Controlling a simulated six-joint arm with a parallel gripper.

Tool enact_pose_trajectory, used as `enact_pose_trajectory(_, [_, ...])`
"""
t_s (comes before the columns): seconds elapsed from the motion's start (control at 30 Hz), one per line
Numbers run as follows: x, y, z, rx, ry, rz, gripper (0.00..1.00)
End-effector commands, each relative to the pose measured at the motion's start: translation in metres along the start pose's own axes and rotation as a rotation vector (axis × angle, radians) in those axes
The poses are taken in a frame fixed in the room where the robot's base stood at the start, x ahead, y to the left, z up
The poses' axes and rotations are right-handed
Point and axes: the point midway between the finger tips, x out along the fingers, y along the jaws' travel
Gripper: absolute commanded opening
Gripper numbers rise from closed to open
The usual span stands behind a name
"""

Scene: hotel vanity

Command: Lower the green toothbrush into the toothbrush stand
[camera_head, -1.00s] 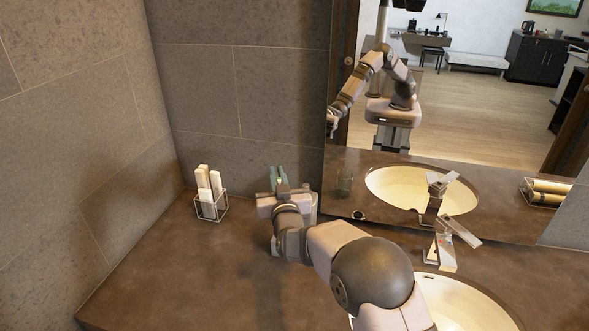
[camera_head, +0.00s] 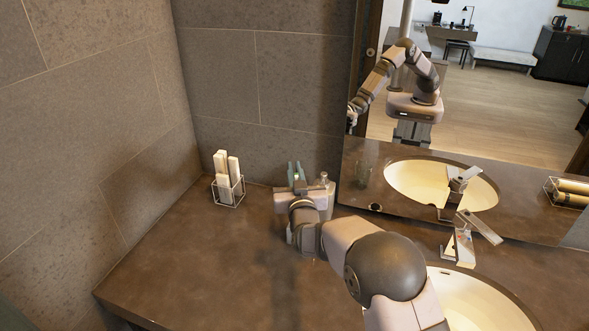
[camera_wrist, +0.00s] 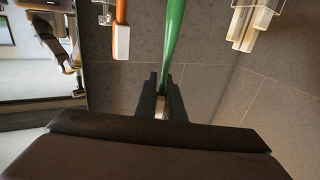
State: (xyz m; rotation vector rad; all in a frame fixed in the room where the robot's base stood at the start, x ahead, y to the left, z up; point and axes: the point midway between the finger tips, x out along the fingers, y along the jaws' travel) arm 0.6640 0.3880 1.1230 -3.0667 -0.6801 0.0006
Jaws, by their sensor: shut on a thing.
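My gripper (camera_head: 296,173) is over the back of the counter, near the wall. In the wrist view my gripper (camera_wrist: 162,88) is shut on the green toothbrush (camera_wrist: 173,35), whose green length runs from between the fingers to the top edge. Its far end is out of frame. An orange toothbrush with a white head (camera_wrist: 121,42) shows to the left of it, apart from the fingers. I cannot make out the toothbrush stand in the head view; my arm covers part of the counter there.
A wire holder (camera_head: 241,196) with white tubes stands at the left near the wall. A clear bottle (camera_head: 326,188) is just right of my gripper. The mirror (camera_head: 350,165), tap (camera_head: 459,245) and basin (camera_head: 480,300) are to the right. The counter's front left is clear.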

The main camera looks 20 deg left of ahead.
Motion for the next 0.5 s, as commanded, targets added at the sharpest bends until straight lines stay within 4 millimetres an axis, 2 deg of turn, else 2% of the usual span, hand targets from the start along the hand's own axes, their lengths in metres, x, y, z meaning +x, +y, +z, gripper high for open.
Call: enact_pose_trajectory(0.5, [0.0,0.0,0.031,0.0,0.001,0.0,0.0])
